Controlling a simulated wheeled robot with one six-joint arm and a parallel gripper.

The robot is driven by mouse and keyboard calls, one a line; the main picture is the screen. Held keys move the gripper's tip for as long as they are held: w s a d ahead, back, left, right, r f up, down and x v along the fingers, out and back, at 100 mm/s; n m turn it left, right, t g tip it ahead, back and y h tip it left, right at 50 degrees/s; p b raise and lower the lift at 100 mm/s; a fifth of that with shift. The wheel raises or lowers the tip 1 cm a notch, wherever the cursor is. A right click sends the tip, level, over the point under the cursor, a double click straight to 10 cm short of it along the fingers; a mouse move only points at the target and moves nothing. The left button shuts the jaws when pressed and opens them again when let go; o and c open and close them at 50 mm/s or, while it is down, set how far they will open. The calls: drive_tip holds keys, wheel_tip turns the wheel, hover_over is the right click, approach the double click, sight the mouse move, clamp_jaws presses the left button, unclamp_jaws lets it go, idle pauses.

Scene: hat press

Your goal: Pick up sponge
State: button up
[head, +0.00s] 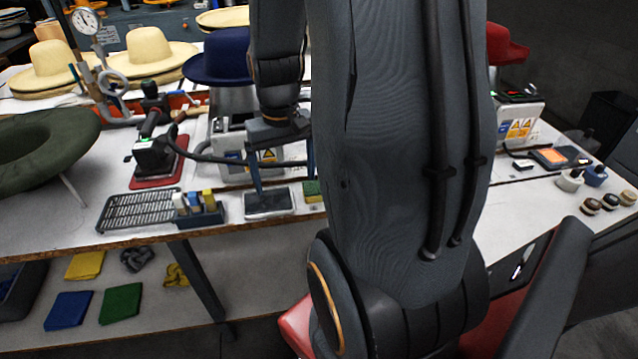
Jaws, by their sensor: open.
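A small green and yellow block (313,193), which looks like the sponge, lies near the front edge of the upper table. My arm hides its right part. My gripper (284,181) points down, open and empty, with its two fingers apart. It is above and slightly left of the block, over a shallow metal tray (268,204). The right finger appears close to the block's far side in the picture. I cannot tell the exact height of the fingertips or whether they touch anything.
A caddy (207,216) with coloured blocks and a black rack (139,208) stand left of the tray. A hand iron (155,155) on a red pad and a machine with a warning label (268,155) stand behind. My arm blocks the middle view.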

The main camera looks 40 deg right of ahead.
drive_tip(key=d, duration=0.3)
drive_tip(key=s+d+m+p, duration=0.1)
drive_tip(key=d, duration=0.2)
drive_tip(key=d+m+p, duration=0.1)
drive_tip(key=d, duration=0.3)
drive_tip(key=shift+s+r, duration=0.25)
drive_tip(key=shift+d+f, duration=0.15)
drive_tip(key=shift+f, duration=0.05)
wheel_tip(320, 180, down, 2)
drive_tip(key=shift+f, duration=0.15)
drive_tip(key=shift+a+f+p, duration=0.25)
drive_tip(key=shift+f+p, duration=0.25)
drive_tip(key=shift+f, duration=0.15)
drive_tip(key=shift+w+a+f+p, duration=0.15)
drive_tip(key=shift+f+p, duration=0.35)
drive_tip(key=shift+f, duration=1.45)
drive_tip(key=shift+c, duration=0.2)
drive_tip(key=c, duration=1.1)
